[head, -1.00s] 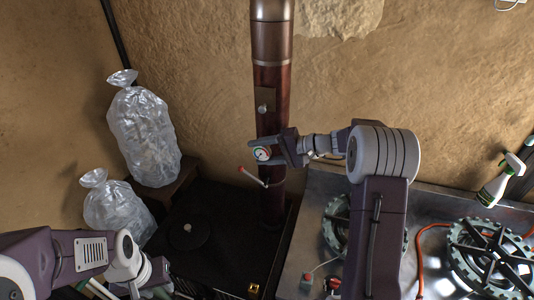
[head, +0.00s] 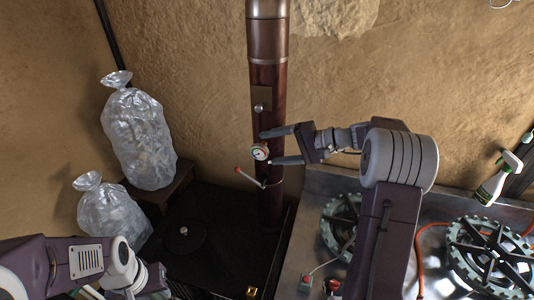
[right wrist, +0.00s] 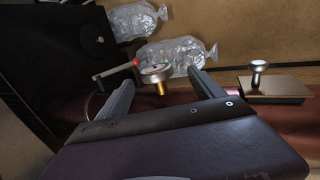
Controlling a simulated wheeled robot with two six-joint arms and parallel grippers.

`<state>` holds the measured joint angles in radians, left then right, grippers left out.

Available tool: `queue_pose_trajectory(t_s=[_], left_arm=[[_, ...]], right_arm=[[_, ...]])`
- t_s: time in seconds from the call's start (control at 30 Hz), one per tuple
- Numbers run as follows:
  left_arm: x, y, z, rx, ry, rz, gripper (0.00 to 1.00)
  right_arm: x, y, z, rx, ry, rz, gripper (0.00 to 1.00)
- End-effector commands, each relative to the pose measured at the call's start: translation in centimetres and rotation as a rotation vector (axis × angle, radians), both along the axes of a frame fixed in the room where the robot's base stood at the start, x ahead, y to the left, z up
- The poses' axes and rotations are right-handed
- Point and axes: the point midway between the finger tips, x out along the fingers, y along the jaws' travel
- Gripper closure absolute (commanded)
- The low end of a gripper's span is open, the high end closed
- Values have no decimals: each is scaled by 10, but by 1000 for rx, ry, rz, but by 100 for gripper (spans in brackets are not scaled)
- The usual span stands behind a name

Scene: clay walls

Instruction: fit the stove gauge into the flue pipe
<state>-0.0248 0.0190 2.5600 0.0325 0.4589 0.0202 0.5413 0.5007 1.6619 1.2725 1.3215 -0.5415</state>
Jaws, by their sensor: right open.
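The gauge (head: 260,151), a small round dial with a white face and metal rim, is at the front of the dark red flue pipe (head: 270,190). The gauge also shows in the right wrist view (right wrist: 156,71), with a brass stem below its dial. I cannot tell how deep the stem sits in the pipe. My right gripper (head: 268,147) is open, with its fingers above and below the gauge's right side, apart from it. In the right wrist view the gauge lies between and beyond the fingertips. My left arm shows at the lower left; its jaws are not visible.
A lever with a red knob (head: 237,170) sticks out of the pipe just below the gauge. A plate with a metal knob (head: 259,107) is above. Two clear plastic bags (head: 140,140) stand at left. A metal cooktop with burners (head: 490,258) and a spray bottle (head: 498,180) are at right.

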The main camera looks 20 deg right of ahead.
Motion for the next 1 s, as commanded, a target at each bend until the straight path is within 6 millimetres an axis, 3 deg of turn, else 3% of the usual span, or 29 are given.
queue_pose_trajectory(t_s=[0.1,0.23,1.0], left_arm=[[0,0,-7,0,0,0,64],[0,0,-8,0,0,0,64],[0,0,-7,0,0,0,64]], right_arm=[[-11,-16,6,-1,-1,-2,23],[-17,-24,11,0,2,1,23],[-18,-25,13,1,1,1,23]])
